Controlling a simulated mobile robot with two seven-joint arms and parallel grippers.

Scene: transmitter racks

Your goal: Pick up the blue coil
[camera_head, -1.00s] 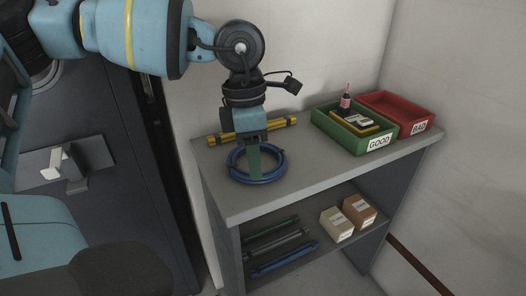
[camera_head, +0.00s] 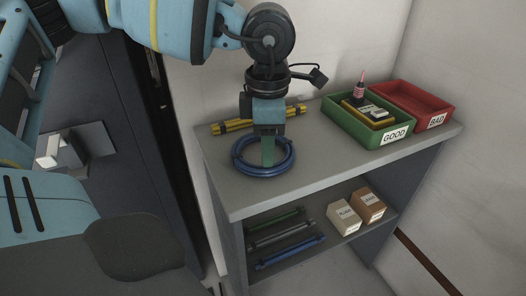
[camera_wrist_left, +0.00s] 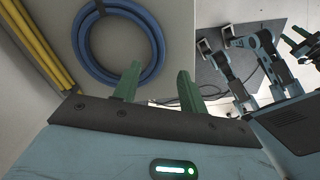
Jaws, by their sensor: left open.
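The blue coil (camera_head: 258,172) is a ring of several loops lying flat on the shelf top. It also shows at the top of the left wrist view (camera_wrist_left: 158,45). My left gripper (camera_head: 268,155) points down over the coil in the head view, with its green fingers in front of the coil's opening. In the left wrist view the fingers (camera_wrist_left: 158,76) are apart, with nothing between them. The left finger overlaps the coil's edge there; contact is unclear. At the right edge of the left wrist view, green fingers look like my right gripper (camera_wrist_left: 303,42), partly cut off.
Yellow tubes (camera_head: 232,126) lie behind the coil. A green GOOD bin (camera_head: 365,137) holding a bottle and other items and a red BAD bin (camera_head: 433,118) stand to the right. The shelf top (camera_head: 320,160) between coil and bins is clear. Boxes and rods lie below.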

